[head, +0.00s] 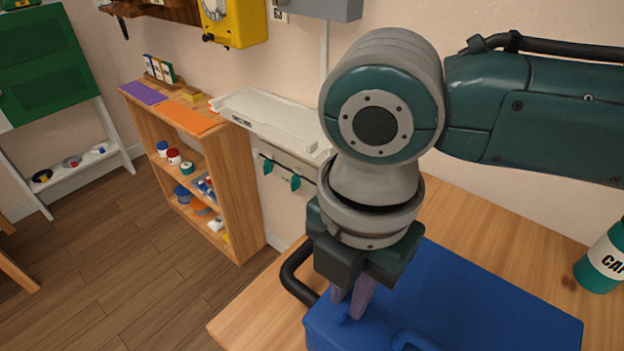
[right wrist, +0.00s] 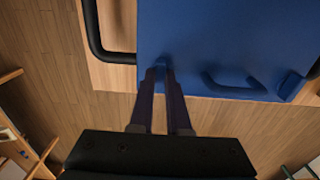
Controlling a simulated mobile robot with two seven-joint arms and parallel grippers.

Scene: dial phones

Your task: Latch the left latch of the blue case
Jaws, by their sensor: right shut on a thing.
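The blue case (head: 470,300) lies flat on a wooden tabletop, and it also fills the top of the right wrist view (right wrist: 215,35). My right gripper (head: 353,305) comes down over the case's left front part. Its purple fingers (right wrist: 161,75) are closed around the small blue left latch (right wrist: 164,63) at the case's front edge. The latch is mostly hidden by the fingers, so its exact position is hard to tell. The case's blue handle (right wrist: 235,88) sticks out from the front edge, right of the fingers. Another latch (right wrist: 290,86) is farther right. My left gripper is not in view.
A black bar handle (head: 294,274) is at the table's (head: 255,318) left end, close to the gripper. A teal and white canister (head: 604,262) stands at the right. A wooden shelf (head: 240,195) with small items is beyond the table, with open floor to its left.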

